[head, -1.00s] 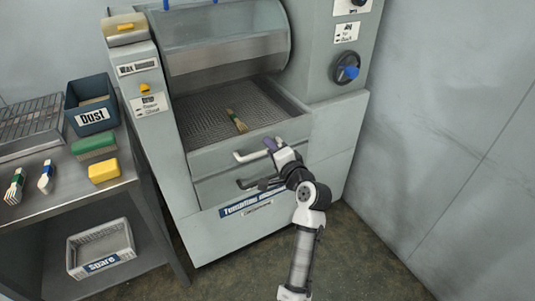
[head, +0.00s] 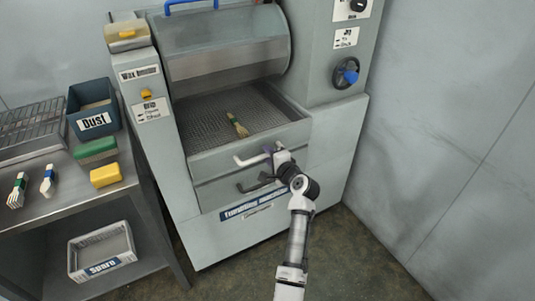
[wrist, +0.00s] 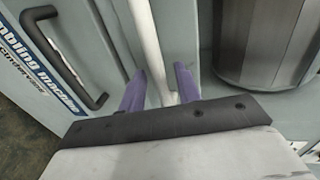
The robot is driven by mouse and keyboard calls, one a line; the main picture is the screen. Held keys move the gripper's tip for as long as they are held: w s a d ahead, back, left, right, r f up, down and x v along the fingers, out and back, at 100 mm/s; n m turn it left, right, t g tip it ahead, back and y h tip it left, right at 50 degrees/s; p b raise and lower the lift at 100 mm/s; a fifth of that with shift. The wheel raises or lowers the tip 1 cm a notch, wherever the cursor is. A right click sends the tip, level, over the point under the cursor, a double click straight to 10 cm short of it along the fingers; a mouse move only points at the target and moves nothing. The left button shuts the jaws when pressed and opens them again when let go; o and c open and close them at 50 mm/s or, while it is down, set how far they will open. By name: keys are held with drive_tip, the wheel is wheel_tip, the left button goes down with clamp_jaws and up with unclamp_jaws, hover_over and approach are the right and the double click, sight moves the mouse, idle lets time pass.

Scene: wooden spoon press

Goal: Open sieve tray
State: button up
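The sieve tray (head: 250,150) is a grey drawer front below the perforated bed of the machine. Its white bar handle (head: 246,161) sticks out from the front. In the wrist view the white handle (wrist: 146,35) runs between the two purple fingers of my gripper (wrist: 160,72). The fingers are apart, with a gap visible beside the bar, so it is not clamped. In the head view my gripper (head: 275,152) is at the right end of the handle. The exact finger contact is hidden there.
A brush (head: 237,125) lies on the perforated bed (head: 205,125). A lower drawer has a dark handle (head: 253,184), also in the wrist view (wrist: 65,55). A metal table (head: 75,195) with bins, sponges and brushes stands left. Open floor lies in front and right.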

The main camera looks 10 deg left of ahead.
drive_tip(key=shift+w+a+f, duration=0.1)
drive_tip(key=shift+w+a, duration=0.25)
drive_tip(key=shift+w, duration=0.05)
clamp_jaws()
drive_tip(key=shift+s+d, duration=0.1)
